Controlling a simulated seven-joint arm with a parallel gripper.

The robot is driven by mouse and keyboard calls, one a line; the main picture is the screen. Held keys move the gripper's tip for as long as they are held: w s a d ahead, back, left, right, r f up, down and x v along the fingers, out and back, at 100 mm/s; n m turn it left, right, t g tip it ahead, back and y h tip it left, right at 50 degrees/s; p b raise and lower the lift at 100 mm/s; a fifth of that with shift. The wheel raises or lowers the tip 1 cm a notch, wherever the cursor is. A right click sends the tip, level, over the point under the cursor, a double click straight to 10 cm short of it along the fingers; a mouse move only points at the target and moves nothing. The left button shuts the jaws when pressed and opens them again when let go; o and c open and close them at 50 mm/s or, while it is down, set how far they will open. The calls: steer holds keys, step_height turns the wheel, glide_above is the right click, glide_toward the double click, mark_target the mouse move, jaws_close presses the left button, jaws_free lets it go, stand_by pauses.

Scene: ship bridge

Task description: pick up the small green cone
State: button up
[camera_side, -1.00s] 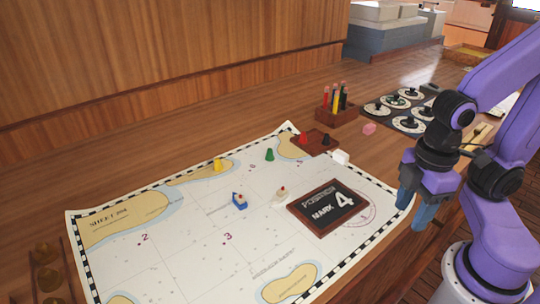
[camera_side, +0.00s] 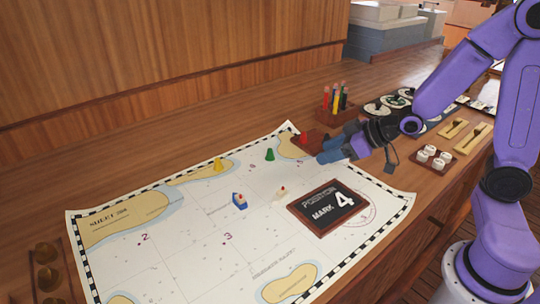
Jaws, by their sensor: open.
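The small green cone (camera_side: 270,155) stands upright on the chart (camera_side: 190,240), near its far edge, left of the dark red wooden block. My gripper (camera_side: 322,158) is open, to the right of the cone and apart from it. Its blue fingers point left and hang over the chart's far right part. They hide part of the wooden block (camera_side: 303,147), which carries a red cone (camera_side: 304,137).
A yellow cone (camera_side: 219,164), a blue boat piece (camera_side: 239,201) and a whitish piece (camera_side: 281,192) stand on the chart. A framed sign (camera_side: 329,208) lies near its right edge. A rack of coloured tubes (camera_side: 335,110) stands behind my gripper.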

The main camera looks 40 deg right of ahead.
steer(key=w+d+m+t, duration=0.1)
steer(key=w+d+t, duration=0.1)
steer(key=w+d, duration=0.1)
glide_toward(271, 149)
steer(key=shift+w+a+f, duration=0.15)
steer(key=shift+w+f, duration=0.75)
steer(key=shift+a+r+x, duration=0.1)
steer(key=shift+r+x, duration=0.05)
steer(key=shift+x, duration=1.25)
steer(key=shift+a+r+x, duration=0.1)
steer(key=shift+r+x, duration=0.05)
steer(key=shift+x, duration=1.25)
steer(key=shift+w, duration=0.1)
steer(key=shift+c, duration=0.3)
jaws_close()
